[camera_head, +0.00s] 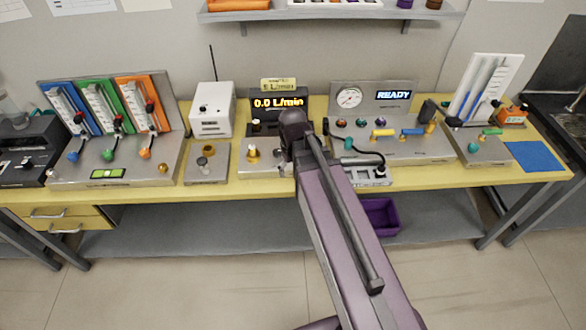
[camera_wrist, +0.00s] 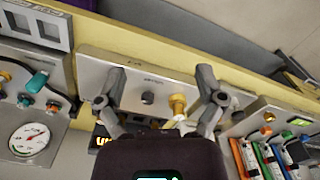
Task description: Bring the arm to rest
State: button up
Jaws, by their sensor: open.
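My arm (camera_head: 345,230) reaches from the bottom of the head view up to the middle of the bench, where its dark end covers part of the worktop. My gripper (camera_wrist: 161,76) shows in the wrist view with its two grey fingers spread wide and nothing held between them. The brass knob appears between the fingers, nearer the right one. I cannot tell the height of the fingertips above the plate. My gripper's fingers are not clear in the head view.
The yellow bench (camera_head: 480,184) holds a flowmeter panel (camera_head: 115,175) at left, a white box (camera_head: 212,110), a lit flow display (camera_head: 278,103), and a gauge panel (camera_head: 372,97) reading READY. A purple bin (camera_head: 383,217) sits below. A shelf (camera_head: 330,14) hangs above.

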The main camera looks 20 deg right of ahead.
jog(key=shift+s, duration=0.1)
jog(key=s+m, duration=0.2)
jog(key=s, duration=0.1)
jog(key=shift+s, duration=0.4)
dwell(1.8)
